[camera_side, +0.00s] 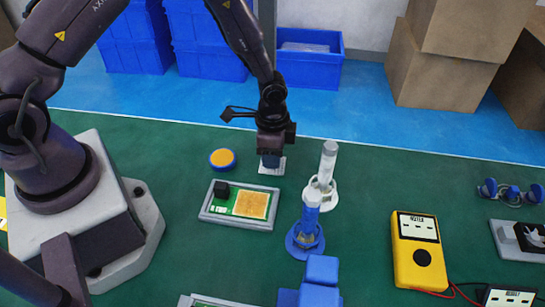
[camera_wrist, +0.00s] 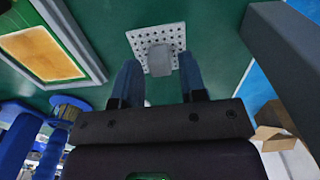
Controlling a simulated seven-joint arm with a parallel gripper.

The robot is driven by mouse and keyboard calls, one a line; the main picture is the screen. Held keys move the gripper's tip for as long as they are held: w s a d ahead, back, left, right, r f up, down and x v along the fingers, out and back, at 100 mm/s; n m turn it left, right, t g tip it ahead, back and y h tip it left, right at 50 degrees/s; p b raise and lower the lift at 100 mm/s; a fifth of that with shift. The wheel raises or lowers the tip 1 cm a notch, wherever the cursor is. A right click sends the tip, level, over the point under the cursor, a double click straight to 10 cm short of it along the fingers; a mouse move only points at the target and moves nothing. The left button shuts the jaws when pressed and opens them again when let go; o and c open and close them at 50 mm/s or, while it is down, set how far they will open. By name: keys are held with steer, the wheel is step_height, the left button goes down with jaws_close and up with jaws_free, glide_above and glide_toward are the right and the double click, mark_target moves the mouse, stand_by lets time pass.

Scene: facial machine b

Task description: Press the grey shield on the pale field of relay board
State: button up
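The grey shield is a flat perforated plate (camera_wrist: 136,39) with a block-like grey knob (camera_wrist: 160,60) on top. In the side view the shield (camera_side: 276,168) lies on the green mat under my gripper (camera_side: 270,160). In the wrist view my gripper's (camera_wrist: 160,78) two blue fingers stand apart, one on each side of the knob, with a small gap visible. The relay board (camera_side: 222,212) lies left of and nearer than the shield, in a grey frame. Its pale tan field (camera_side: 251,204) is bare; it also shows in the wrist view (camera_wrist: 40,53).
A white stand (camera_side: 327,180) and a blue stand (camera_side: 306,238) rise right of the board. An orange-topped blue disc (camera_side: 222,158) lies behind it. A yellow meter (camera_side: 418,252) is at right. Blue crates (camera_side: 310,68) and cartons (camera_side: 440,70) stand at the back.

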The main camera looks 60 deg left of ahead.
steer(key=c, duration=0.5)
steer(key=shift+r, duration=3.5)
steer(key=shift+c, duration=0.2)
